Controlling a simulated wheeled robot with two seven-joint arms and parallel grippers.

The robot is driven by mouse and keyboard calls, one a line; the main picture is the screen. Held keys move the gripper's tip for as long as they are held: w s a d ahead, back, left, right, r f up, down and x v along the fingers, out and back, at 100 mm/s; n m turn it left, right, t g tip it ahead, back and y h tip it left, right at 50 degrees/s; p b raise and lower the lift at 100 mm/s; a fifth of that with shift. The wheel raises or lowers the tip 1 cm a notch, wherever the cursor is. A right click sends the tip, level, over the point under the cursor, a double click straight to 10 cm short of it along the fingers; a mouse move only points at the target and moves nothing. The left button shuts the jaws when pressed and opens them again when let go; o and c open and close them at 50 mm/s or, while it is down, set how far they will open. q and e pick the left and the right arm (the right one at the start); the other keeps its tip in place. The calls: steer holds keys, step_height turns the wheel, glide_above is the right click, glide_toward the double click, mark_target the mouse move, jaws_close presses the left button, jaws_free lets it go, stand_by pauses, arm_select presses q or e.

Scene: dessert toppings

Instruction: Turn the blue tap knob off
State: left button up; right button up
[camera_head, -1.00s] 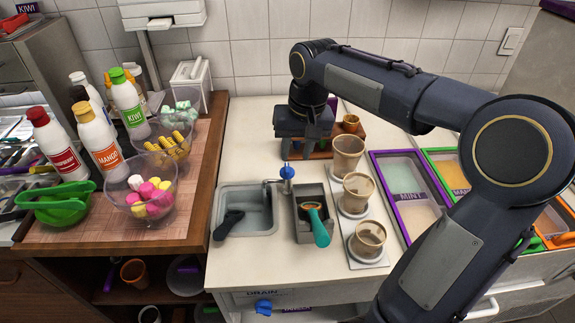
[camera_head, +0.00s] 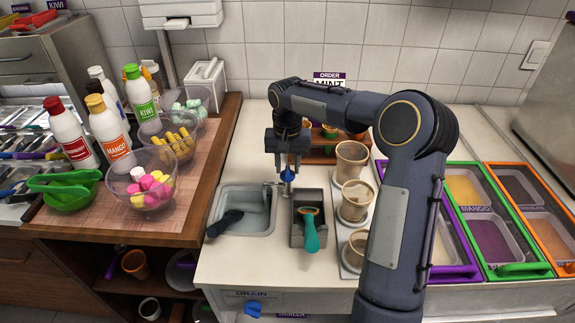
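The blue tap knob (camera_head: 288,175) sits on top of the small metal tap (camera_head: 274,185) at the right edge of the sink basin (camera_head: 245,208). My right gripper (camera_head: 288,164) points down right at the knob, with its fingers on either side of the knob's top. The fingers look apart; whether they touch the knob is too small to tell. The gripper body hides part of the knob's top. My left gripper is not in view.
A grey holder with a teal-handled scoop (camera_head: 311,232) stands right of the tap. Brown cups (camera_head: 356,200) stand in a row further right. A dark-handled tool (camera_head: 226,221) lies in the sink. Another blue knob (camera_head: 253,308) is on the counter front, by the DRAIN label.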

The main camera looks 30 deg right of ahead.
steer(key=shift+f, duration=0.15)
jaws_close()
